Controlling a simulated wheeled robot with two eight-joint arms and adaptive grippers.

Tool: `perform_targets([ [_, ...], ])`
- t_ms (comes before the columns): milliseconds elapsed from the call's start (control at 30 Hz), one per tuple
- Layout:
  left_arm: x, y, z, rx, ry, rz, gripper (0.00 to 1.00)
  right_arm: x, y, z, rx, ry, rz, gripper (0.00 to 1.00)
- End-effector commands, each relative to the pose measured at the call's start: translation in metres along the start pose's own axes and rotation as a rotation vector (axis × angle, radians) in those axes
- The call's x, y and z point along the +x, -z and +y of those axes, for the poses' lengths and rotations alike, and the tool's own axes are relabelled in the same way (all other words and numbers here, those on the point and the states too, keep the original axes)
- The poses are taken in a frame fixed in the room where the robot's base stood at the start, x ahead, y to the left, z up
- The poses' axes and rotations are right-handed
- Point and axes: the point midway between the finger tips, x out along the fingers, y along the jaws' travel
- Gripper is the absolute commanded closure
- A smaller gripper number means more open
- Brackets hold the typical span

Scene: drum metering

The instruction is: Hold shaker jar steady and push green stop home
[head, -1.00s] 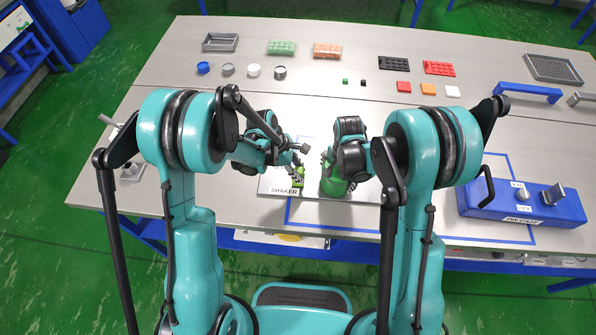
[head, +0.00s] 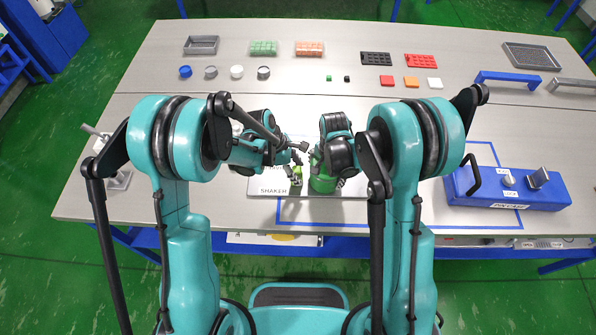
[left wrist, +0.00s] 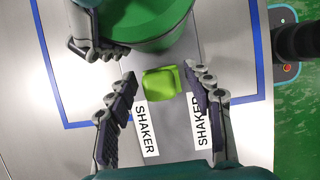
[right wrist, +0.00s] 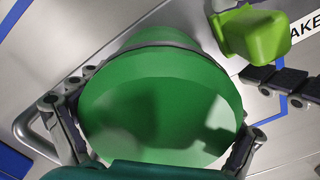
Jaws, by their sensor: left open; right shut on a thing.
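The shaker jar (head: 322,182) is a large green round vessel on the plate marked SHAKER. Its wide green face fills the middle of the right wrist view (right wrist: 160,105). My right gripper (right wrist: 155,140) is shut on the jar, one finger on each side. The stop (left wrist: 161,83) is a small light-green block beside the jar. It also shows at the top right of the right wrist view (right wrist: 255,35). My left gripper (left wrist: 160,85) is open, its fingertips on either side of the stop, with gaps visible. In the head view the arms partly hide the stop.
A blue box (head: 508,190) with knobs and a handle stands at the right. Trays (head: 201,45), caps and small coloured blocks lie along the back. A grey lever fixture (head: 118,178) is at the left. The table between the back row and my grippers is mostly clear.

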Motion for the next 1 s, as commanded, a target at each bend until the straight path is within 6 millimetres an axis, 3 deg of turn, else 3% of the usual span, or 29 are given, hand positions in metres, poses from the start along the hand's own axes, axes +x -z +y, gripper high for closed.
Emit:
perform_targets([
  [500,-0.099,0.000,-0.003,0.001,-0.001,-0.001,0.48,0.004,-0.002,0.001,-0.002,-0.001,-0.002,0.66],
  [700,-0.112,0.000,-0.003,0.002,0.000,-0.002,0.48,0.004,-0.001,0.001,-0.002,-0.001,-0.002,0.66],
  [1000,-0.113,0.000,-0.003,0.002,-0.001,-0.002,0.48,0.004,-0.001,0.001,-0.002,-0.001,-0.002,0.66],
])
